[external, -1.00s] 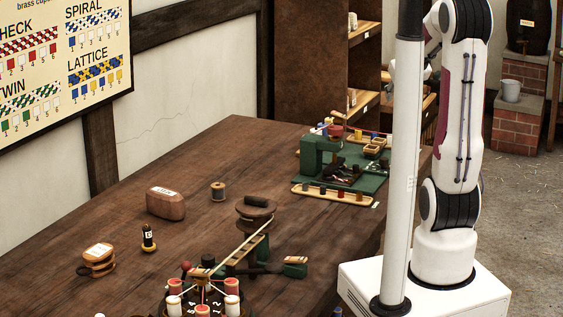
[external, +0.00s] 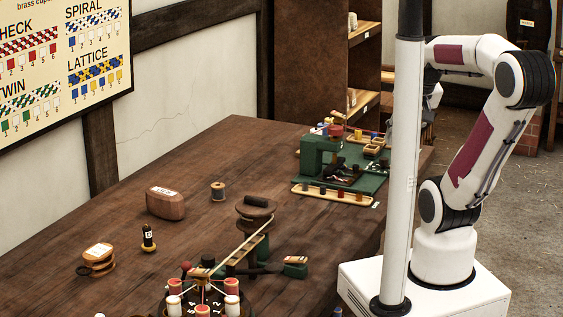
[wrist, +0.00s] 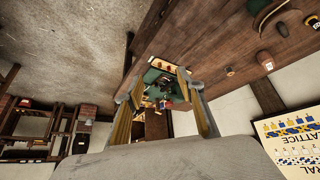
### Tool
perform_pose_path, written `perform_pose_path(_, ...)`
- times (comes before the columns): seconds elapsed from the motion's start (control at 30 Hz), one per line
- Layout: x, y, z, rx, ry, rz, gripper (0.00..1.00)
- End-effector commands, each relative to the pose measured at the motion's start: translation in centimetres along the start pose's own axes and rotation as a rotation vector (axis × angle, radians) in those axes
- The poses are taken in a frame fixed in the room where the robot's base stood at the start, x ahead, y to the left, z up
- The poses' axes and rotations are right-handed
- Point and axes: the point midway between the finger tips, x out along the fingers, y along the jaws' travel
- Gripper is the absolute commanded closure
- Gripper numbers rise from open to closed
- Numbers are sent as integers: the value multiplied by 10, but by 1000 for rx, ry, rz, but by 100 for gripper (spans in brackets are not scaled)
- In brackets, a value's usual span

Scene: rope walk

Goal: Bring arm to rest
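My arm (external: 485,140) stands on its white base at the right, with its upper arm leaning right and its forearm running level to the left. In the external view my gripper is mostly hidden behind the white post. In the wrist view my gripper (wrist: 166,86) is open, its two fingers well apart with nothing held between them. Beyond the fingers shows the green fixture (wrist: 154,77) on the table. The gripper is apart from the table.
The wooden table (external: 120,235) bears a braiding stand with red and white bobbins (external: 203,290), a wooden block (external: 165,203), a spool (external: 217,191) and the green rig (external: 312,158). The white post (external: 402,170) stands close beside my arm. Shelves (external: 363,70) stand behind.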

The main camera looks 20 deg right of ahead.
Motion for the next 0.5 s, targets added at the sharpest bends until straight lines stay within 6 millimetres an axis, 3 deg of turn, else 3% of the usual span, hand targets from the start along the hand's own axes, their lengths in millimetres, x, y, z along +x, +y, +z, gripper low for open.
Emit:
perform_pose_path(0.2,-8,-12,28,-6,-38,-37,62)
perform_pose_path(0.5,-9,-14,32,-7,-45,-43,62)
